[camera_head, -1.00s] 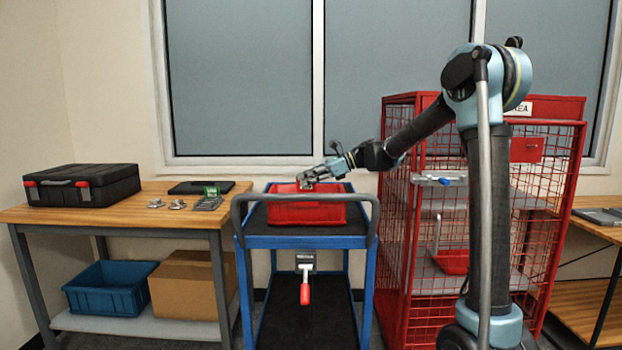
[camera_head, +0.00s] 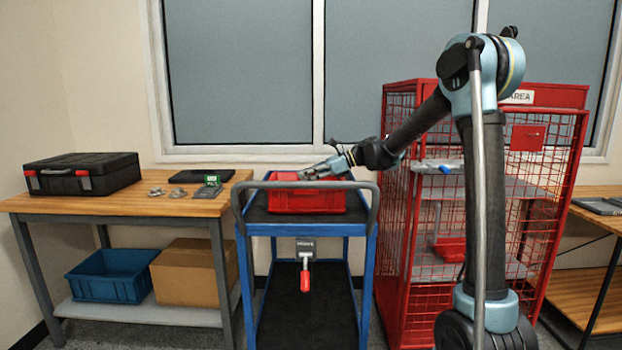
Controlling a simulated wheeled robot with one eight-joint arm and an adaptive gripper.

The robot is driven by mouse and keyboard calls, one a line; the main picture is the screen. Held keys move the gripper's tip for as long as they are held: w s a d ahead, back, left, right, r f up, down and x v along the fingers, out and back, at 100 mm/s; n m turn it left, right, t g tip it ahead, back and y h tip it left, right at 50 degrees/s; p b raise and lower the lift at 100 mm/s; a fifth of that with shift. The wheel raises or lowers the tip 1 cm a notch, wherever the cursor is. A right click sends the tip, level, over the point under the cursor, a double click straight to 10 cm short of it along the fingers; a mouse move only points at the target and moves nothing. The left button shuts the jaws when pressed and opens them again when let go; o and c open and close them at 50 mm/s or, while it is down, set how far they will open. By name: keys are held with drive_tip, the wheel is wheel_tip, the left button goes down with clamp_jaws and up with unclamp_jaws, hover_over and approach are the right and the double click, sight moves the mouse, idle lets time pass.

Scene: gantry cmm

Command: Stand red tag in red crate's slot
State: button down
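The red crate (camera_head: 306,202) sits on the top shelf of the blue cart. My gripper (camera_head: 303,175) is over the crate's back part, reaching in from the right. Its fingers are small and dark here, and I cannot tell whether they are open or shut. I cannot make out a red tag in or near the fingers. The crate's slot cannot be made out from this angle. A red-handled item (camera_head: 305,275) hangs at the front of the cart, below its top shelf.
The blue cart (camera_head: 243,275) has a grey rail around its top. A wooden bench (camera_head: 120,203) at left holds a black case (camera_head: 83,174), small metal parts and a green item (camera_head: 211,180). A red mesh cage (camera_head: 400,230) stands close on the right.

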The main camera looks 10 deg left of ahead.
drive_tip(key=shift+f, duration=0.2)
idle(0.6)
drive_tip(key=c, duration=1.7)
unclamp_jaws()
drive_tip(key=o, duration=0.4)
drive_tip(key=shift+s, duration=0.1)
drive_tip(key=shift+c, duration=0.2)
drive_tip(key=shift+r, duration=0.1)
drive_tip(key=shift+r, duration=2.15)
